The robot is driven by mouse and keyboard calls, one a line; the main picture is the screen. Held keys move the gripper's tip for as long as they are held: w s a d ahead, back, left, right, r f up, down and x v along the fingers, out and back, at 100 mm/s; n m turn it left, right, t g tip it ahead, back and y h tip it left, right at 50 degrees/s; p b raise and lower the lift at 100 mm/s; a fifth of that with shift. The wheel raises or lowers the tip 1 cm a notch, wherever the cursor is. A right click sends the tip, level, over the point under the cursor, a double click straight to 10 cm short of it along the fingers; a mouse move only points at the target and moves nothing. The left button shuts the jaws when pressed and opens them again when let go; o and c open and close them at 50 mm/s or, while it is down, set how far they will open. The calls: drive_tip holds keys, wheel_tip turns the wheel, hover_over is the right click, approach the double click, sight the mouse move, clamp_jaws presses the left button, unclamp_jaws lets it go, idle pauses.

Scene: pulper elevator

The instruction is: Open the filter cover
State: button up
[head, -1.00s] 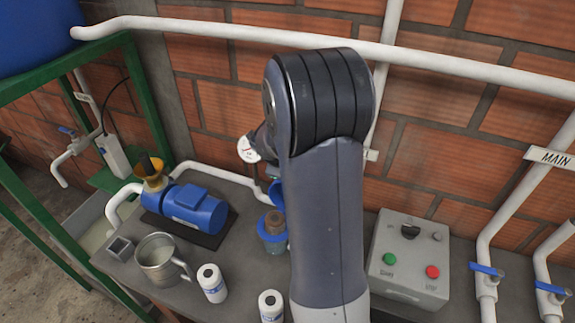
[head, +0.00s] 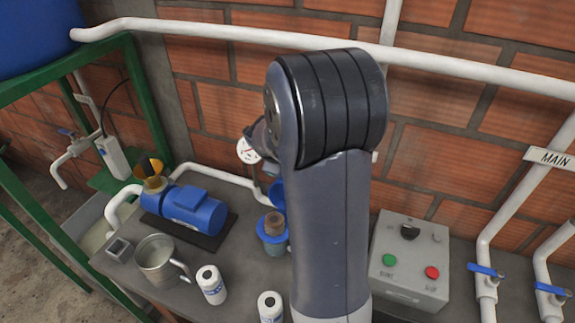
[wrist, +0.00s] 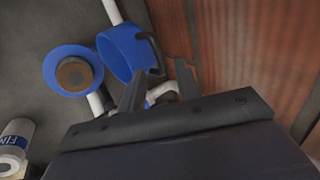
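The filter housing (head: 272,243) stands on the bench, with a blue rim and a brown cartridge showing in its open top. In the wrist view the housing rim (wrist: 50,82) is at upper left. The blue filter cover (wrist: 120,50) is swung up off the housing and stands tilted beside it, with a dark handle (wrist: 156,50) on its right side. In the head view my arm partly hides the cover (head: 277,192). My gripper (wrist: 160,75) has its two fingers apart, near the handle and seemingly not closed on it. The head view hides the gripper behind my arm.
A blue pump (head: 195,208), a metal mug (head: 157,258) and two white cartridges (head: 211,284) are on the bench at left. A grey control box (head: 409,262) stands at right. A pressure gauge (head: 247,151) and white pipes run close behind the filter.

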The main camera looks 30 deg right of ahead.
drive_tip(key=v, duration=0.8)
drive_tip(key=shift+r, duration=0.25)
drive_tip(key=shift+c, duration=0.3)
